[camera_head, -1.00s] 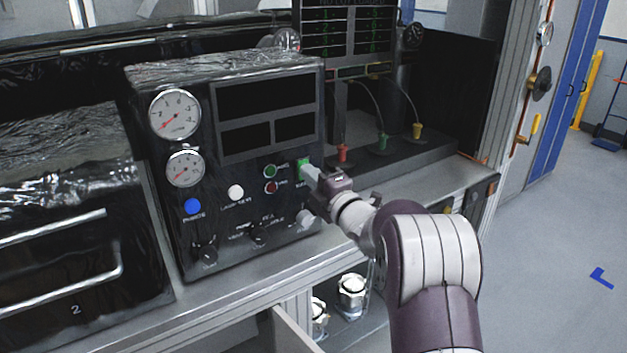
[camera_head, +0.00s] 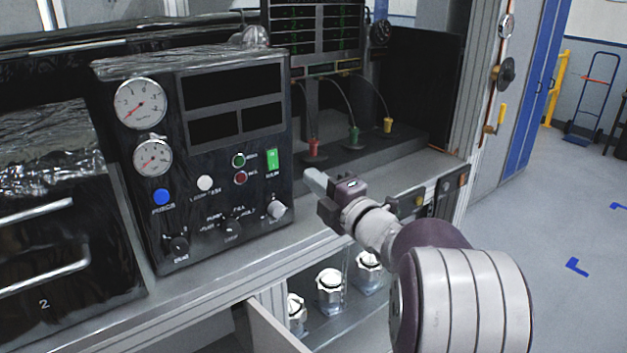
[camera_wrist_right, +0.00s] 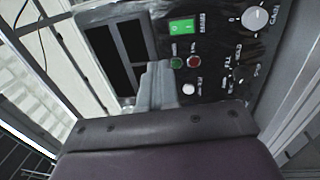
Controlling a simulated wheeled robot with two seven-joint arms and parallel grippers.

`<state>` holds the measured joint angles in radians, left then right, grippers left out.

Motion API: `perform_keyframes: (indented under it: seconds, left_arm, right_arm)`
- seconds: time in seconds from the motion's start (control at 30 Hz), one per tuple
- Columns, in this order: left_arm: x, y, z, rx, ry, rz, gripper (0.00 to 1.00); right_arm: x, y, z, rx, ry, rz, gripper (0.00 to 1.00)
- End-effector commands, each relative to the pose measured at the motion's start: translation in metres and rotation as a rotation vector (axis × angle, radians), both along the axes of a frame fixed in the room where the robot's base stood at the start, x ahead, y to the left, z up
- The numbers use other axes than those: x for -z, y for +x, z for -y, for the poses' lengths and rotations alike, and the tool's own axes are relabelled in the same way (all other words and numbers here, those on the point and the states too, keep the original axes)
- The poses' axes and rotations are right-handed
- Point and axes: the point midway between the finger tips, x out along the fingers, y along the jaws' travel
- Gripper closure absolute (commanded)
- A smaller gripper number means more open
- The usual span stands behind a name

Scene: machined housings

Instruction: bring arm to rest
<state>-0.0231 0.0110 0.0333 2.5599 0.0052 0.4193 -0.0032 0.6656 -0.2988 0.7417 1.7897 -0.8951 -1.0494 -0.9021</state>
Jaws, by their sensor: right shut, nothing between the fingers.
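My right gripper (camera_head: 314,180) is shut and empty. It hangs in the air in front of the right side of the black control panel (camera_head: 218,95), apart from it. A lit green rocker switch (camera_head: 272,159) sits on the panel, left of the fingertips in the head view. The right wrist view also shows the green switch (camera_wrist_right: 181,27) beyond my shut fingers (camera_wrist_right: 157,85). My right arm (camera_head: 380,228) reaches in from the lower right. My left gripper is not in view.
The panel carries gauges (camera_head: 140,103), a blue button (camera_head: 161,196) and a grey knob (camera_head: 277,209). Metal fittings (camera_head: 330,290) sit on a lower shelf. The floor (camera_head: 560,220) at right is open.

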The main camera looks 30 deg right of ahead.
Motion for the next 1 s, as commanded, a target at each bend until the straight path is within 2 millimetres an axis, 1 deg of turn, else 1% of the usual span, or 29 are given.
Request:
perform_keyframes:
  seconds: [0.3,0.37,0.43,0.47,0.5,0.53,0.57,0.6,0.63,0.67,0.7,0.73,0.77,0.8,0.9,0.93,1.0]
  left_arm:
    - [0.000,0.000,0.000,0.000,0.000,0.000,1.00]
    - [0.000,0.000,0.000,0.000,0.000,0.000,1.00]
    - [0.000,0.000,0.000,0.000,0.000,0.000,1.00]
    - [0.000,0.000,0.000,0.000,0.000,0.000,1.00]
    - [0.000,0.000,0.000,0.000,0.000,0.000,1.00]
    - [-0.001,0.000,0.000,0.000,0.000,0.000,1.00]
    - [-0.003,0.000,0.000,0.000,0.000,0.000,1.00]
    - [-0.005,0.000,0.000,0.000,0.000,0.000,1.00]
    - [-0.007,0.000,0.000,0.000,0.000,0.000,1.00]
    - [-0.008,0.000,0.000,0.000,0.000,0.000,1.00]
    - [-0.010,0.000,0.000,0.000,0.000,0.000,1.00]
    - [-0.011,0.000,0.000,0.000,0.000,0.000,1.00]
    - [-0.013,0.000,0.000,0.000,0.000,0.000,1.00]
    - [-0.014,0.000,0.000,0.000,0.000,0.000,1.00]
    - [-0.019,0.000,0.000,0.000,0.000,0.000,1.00]
    - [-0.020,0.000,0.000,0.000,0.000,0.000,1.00]
    - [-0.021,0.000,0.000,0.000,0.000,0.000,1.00]
  right_arm:
    - [0.000,0.000,0.000,0.000,0.003,0.000,1.00]
    - [0.003,0.001,0.003,0.009,0.042,-0.020,1.00]
    - [0.024,0.001,0.022,0.101,0.175,-0.105,1.00]
    - [0.039,-0.003,0.034,0.170,0.266,-0.158,1.00]
    - [0.063,-0.012,0.052,0.291,0.426,-0.239,1.00]
    - [0.086,-0.023,0.060,0.396,0.571,-0.311,1.00]
    - [0.113,-0.035,0.060,0.504,0.732,-0.395,1.00]
    - [0.147,-0.055,0.046,0.637,0.925,-0.514,1.00]
    - [0.170,-0.070,0.031,0.729,1.050,-0.598,1.00]
    - [0.189,-0.086,0.013,0.814,1.153,-0.679,1.00]
    - [0.209,-0.108,-0.013,0.917,1.260,-0.783,1.00]
    - [0.221,-0.124,-0.033,0.988,1.320,-0.857,1.00]
    - [0.230,-0.140,-0.053,1.050,1.365,-0.927,1.00]
    - [0.239,-0.159,-0.077,1.120,1.403,-1.016,1.00]
    - [0.248,-0.195,-0.129,1.201,1.397,-1.198,1.00]
    - [0.248,-0.198,-0.142,1.184,1.373,-1.236,1.00]
    - [0.247,-0.196,-0.158,1.134,1.320,-1.273,1.00]
